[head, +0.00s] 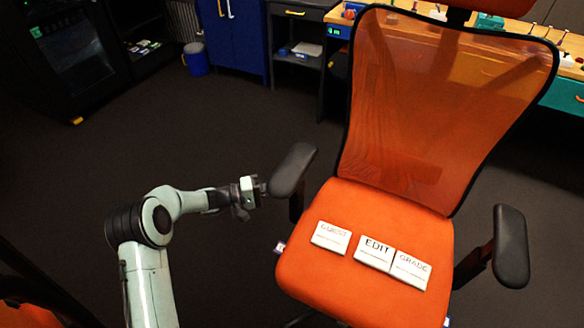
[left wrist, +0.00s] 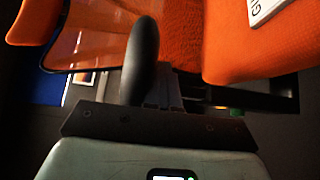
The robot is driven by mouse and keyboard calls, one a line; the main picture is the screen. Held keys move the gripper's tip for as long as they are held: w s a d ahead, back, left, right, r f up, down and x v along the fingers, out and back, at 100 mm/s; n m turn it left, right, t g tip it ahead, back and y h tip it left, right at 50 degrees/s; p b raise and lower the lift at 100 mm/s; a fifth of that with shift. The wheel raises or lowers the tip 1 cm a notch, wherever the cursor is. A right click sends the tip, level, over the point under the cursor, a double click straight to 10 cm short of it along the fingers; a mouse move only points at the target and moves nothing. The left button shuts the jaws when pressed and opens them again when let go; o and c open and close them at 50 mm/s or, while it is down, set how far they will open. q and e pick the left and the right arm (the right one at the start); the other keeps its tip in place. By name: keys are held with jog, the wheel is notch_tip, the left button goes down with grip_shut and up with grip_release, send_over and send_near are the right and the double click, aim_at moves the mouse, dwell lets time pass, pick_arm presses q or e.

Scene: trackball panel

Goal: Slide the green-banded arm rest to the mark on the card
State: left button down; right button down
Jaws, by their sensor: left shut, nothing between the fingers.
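An orange office chair (head: 365,275) has a black arm rest on each side. The left-hand arm rest (head: 292,170) also shows in the left wrist view (left wrist: 140,60), close in front of my fingers. The right-hand arm rest (head: 511,246) stands apart from me. I see no green band on either. Three white cards lie on the seat: one reading GUEST or similar (head: 331,237), EDIT (head: 375,253) and GRADE (head: 410,270). My left gripper (head: 261,188) is shut and empty, just left of the left-hand arm rest; I cannot tell if they touch.
A dark cabinet with a glass door (head: 75,55) stands at back left. A blue bin (head: 196,59), blue cabinet (head: 233,38) and wooden workbench (head: 480,55) are behind. The dark floor left of the chair is clear.

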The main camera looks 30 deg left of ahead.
pick_arm(q)
jog(key=shift+w+d+r+p, duration=0.15)
jog(key=shift+r+p, duration=0.5)
jog(key=shift+r, duration=0.8)
jog(key=shift+f+b, duration=0.95)
jog(key=shift+f, duration=0.8)
jog(key=s+a+b, duration=0.1)
jog(key=a+b, duration=0.1)
jog(key=a, duration=0.7)
jog(key=shift+s+b, duration=0.15)
jog(key=shift+b, duration=0.25)
